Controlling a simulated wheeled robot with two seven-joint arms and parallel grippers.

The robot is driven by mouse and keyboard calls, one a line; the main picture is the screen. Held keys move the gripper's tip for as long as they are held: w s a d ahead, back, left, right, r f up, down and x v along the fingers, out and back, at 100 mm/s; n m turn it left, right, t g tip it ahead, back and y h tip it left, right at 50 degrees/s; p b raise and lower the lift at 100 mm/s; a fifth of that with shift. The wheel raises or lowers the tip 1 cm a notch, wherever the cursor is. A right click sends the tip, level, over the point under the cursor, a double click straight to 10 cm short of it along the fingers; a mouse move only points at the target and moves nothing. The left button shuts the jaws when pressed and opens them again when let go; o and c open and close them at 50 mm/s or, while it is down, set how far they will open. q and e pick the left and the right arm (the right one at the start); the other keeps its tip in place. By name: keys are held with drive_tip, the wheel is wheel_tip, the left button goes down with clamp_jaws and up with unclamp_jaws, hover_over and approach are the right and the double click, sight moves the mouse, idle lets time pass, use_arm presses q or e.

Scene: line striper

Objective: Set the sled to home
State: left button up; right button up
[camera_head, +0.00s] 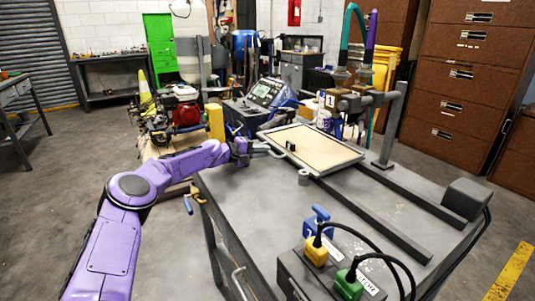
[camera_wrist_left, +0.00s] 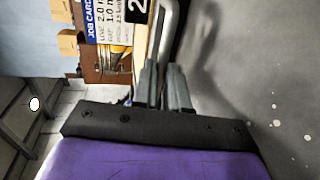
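The sled is a flat framed tray (camera_head: 312,150) with a pale board, on the dark rails (camera_head: 385,205) of the grey bench. A small black block (camera_head: 291,146) stands on its board. A metal loop handle (camera_head: 268,150) sticks out at its left edge and also shows in the left wrist view (camera_wrist_left: 173,22). My left gripper (camera_head: 252,149) is at this handle. In the left wrist view its two grey fingers (camera_wrist_left: 163,82) lie close together on either side of the bar and appear shut on it. My right gripper is not in view.
A striping head with nozzles (camera_head: 350,100) hangs from a post behind the sled. A blue control panel (camera_head: 265,95) stands behind left. A box with blue, yellow and green plugs (camera_head: 330,280) and black cables sits at the bench's near edge. A grey block (camera_head: 466,198) sits at the rails' right end.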

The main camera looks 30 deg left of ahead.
use_arm(q)
drive_tip(key=o, duration=0.4)
drive_tip(key=shift+a, duration=0.3)
drive_tip(key=shift+c, duration=0.2)
drive_tip(key=shift+d, duration=0.1)
drive_tip(key=shift+s+r, duration=0.1)
drive_tip(key=shift+s, duration=0.05)
drive_tip(key=p+v, duration=0.1)
drive_tip(key=v, duration=0.9)
drive_tip(key=shift+s, duration=0.1)
